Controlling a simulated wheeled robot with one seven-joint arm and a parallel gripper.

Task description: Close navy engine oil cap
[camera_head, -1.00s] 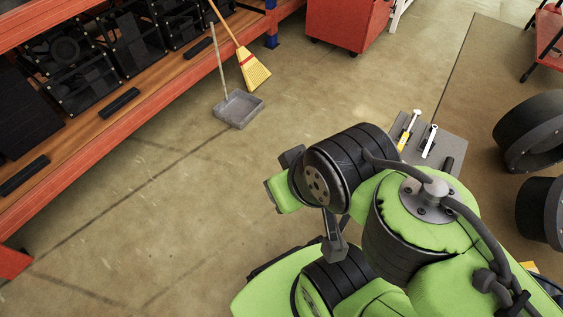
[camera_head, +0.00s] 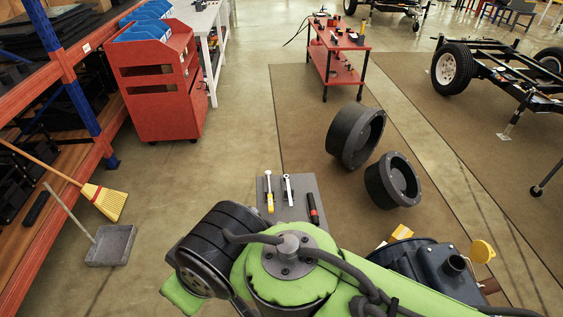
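The navy engine (camera_head: 418,262) stands at the lower right, partly hidden behind my green arm. Its dark filler neck (camera_head: 457,263) points up, and its mouth looks uncovered. A yellow cap (camera_head: 482,251) stands tilted up and away to the right of the neck, apart from the opening. My arm crosses the bottom of the view, with its black wrist joint left of the engine. My gripper's fingers do not show; they are below the picture edge or hidden by the arm.
A grey mat (camera_head: 296,184) with several tools lies ahead of my arm. Two black ring-shaped parts (camera_head: 356,137) (camera_head: 390,182) lie beyond the engine. A red cabinet (camera_head: 158,88), red cart (camera_head: 337,58), broom (camera_head: 104,201) and dustpan (camera_head: 111,246) stand around open floor.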

